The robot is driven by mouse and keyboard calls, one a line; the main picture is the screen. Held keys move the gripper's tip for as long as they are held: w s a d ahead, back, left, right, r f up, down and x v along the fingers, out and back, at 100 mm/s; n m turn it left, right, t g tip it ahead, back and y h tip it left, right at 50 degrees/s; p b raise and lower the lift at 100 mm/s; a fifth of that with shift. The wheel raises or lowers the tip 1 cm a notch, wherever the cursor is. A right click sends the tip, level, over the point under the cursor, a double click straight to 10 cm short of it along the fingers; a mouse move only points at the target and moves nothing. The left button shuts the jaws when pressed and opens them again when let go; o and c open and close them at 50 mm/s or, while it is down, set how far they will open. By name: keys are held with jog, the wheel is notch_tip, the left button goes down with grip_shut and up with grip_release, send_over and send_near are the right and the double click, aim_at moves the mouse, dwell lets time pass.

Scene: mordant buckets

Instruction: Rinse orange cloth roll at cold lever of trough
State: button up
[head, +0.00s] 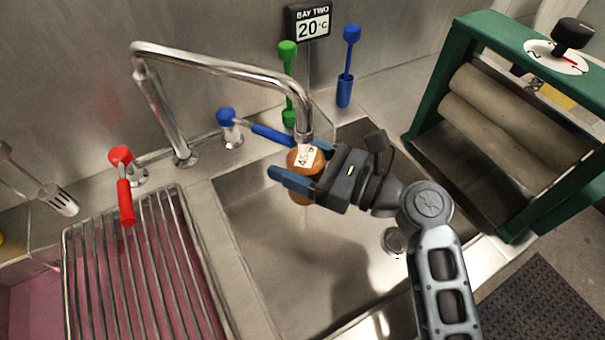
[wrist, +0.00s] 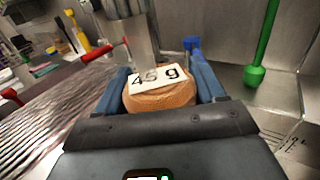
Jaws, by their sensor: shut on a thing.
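The orange cloth roll (head: 294,159) has a white label reading "45 g" and is held directly below the spout mouth (head: 305,133). My gripper (head: 290,162) is shut on it, with one blue finger on each side. In the wrist view the roll (wrist: 160,99) sits between the fingers. The cold lever (head: 268,133) is blue, and its handle points right toward the spout. The trough (head: 265,240) is a steel basin below the roll. A pale column (wrist: 143,45) shows behind the roll in the wrist view; I cannot tell whether it is water.
A red lever (head: 125,200) stands at left above a rack (head: 75,255) over a pink basin. A green-framed roller machine (head: 440,85) stands at right. Green (head: 288,85) and blue (head: 349,60) tools stand behind the trough. A sign (head: 308,22) reads "BAY TWO 20°C".

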aim_at(316, 177)
jog(key=shift+w+d, duration=0.15)
jog(key=shift+d, duration=0.05)
jog(key=shift+a, duration=0.15)
jog(key=shift+s+a, duration=0.25)
jog(key=shift+s, duration=0.1)
jog(key=shift+w+d, duration=0.1)
jog(key=shift+w+d, duration=0.25)
jog(key=shift+d, duration=0.05)
dwell(0.3)
jog(key=shift+s, duration=0.1)
dwell(1.7)
jog(key=shift+s+d, duration=1.5)
jog(key=shift+s, duration=0.1)
dwell(2.8)
